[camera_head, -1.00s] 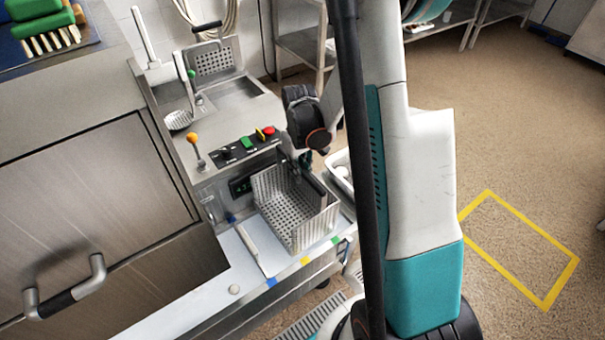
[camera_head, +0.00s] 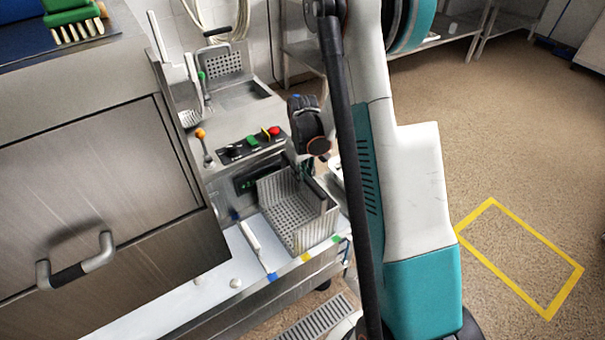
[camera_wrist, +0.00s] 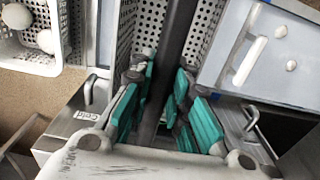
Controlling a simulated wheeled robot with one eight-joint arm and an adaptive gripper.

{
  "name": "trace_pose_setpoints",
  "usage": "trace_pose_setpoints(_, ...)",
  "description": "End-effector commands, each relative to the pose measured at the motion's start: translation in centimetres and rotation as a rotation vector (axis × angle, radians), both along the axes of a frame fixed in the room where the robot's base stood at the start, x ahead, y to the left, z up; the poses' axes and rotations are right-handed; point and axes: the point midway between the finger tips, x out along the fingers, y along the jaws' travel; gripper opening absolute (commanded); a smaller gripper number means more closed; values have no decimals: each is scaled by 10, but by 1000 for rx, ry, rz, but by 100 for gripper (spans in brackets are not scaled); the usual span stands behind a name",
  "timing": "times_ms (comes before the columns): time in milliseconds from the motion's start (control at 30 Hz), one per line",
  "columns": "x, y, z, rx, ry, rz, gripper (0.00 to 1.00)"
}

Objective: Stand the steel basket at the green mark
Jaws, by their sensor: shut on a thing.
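The steel basket (camera_head: 319,229) is perforated and upright over the white counter strip, at the front edge between the yellow mark (camera_head: 306,257) and the green mark (camera_head: 338,239). Its near bottom corner is close to the yellow mark; I cannot tell whether its base touches the counter. My gripper (camera_head: 303,172) is above the basket and shut on its dark handle. In the wrist view, the teal finger pads (camera_wrist: 165,100) sit on both sides of the dark handle (camera_wrist: 178,45), with perforated basket walls (camera_wrist: 205,25) beyond.
A blue mark (camera_head: 272,277) and a white bar handle (camera_head: 250,236) lie left of the basket. The control panel (camera_head: 250,145) stands behind. A white tray (camera_wrist: 38,62) with round white items is beside the counter. A steel hood with handle (camera_head: 75,270) is at left.

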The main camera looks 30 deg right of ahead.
Motion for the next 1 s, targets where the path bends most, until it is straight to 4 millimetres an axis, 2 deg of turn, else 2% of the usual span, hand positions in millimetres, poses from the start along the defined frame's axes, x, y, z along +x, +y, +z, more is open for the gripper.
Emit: trace_pose_setpoints(1000,0,0,-45,0,0,0,0)
